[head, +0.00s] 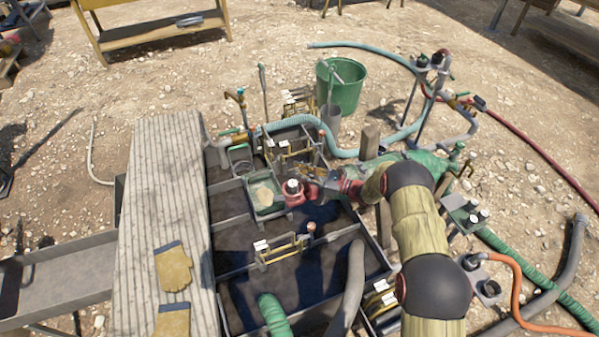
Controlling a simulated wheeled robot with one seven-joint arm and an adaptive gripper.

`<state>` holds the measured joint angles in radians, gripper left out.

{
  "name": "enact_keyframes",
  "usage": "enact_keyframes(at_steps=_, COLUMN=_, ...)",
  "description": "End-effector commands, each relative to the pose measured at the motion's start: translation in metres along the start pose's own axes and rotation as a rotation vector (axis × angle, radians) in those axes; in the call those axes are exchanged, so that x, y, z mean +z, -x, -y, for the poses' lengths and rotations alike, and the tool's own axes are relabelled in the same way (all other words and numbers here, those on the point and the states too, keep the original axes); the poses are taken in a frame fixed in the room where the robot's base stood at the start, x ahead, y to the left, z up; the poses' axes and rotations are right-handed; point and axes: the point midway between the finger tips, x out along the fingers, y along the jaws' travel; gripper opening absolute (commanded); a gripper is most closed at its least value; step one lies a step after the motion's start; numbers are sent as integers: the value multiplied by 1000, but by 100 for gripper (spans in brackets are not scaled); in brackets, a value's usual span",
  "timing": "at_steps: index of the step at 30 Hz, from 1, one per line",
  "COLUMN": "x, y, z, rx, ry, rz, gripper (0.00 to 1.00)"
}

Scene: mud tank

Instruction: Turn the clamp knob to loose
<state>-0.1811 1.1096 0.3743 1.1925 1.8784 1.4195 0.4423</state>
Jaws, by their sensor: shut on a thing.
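My arm reaches in from the right over the mud tank (240,235), in a yellow sleeve with black joints. My gripper (298,190) is red, small in the picture, and sits low over the tank's middle, just right of a green tray (265,194). It is shut on the clamp knob, which its fingers and wrist mostly hide. Which way the knob is turned cannot be told. A gate with yellow bars and a small copper-coloured knob (310,227) stands nearer, apart from my gripper. Another barred gate (295,148) stands just behind.
A ribbed plank (165,210) with yellow gloves (172,267) lies along the tank's left. A green bucket (341,88) stands behind. A teal hose (345,152) curves behind my gripper. A grey hose (349,290) and a green hose (273,312) lie in front.

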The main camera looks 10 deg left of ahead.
Motion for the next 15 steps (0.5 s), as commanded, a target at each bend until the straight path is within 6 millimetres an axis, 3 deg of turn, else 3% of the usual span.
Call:
enact_keyframes(at_steps=6, x=0, y=0, z=0, rx=-1, ry=0, rz=1, gripper=0)
enact_keyframes(at_steps=7, x=0, y=0, z=0, rx=-1, ry=0, rz=1, gripper=20)
enact_keyframes(at_steps=15, x=0, y=0, z=0, rx=-1, ry=0, rz=1, gripper=35)
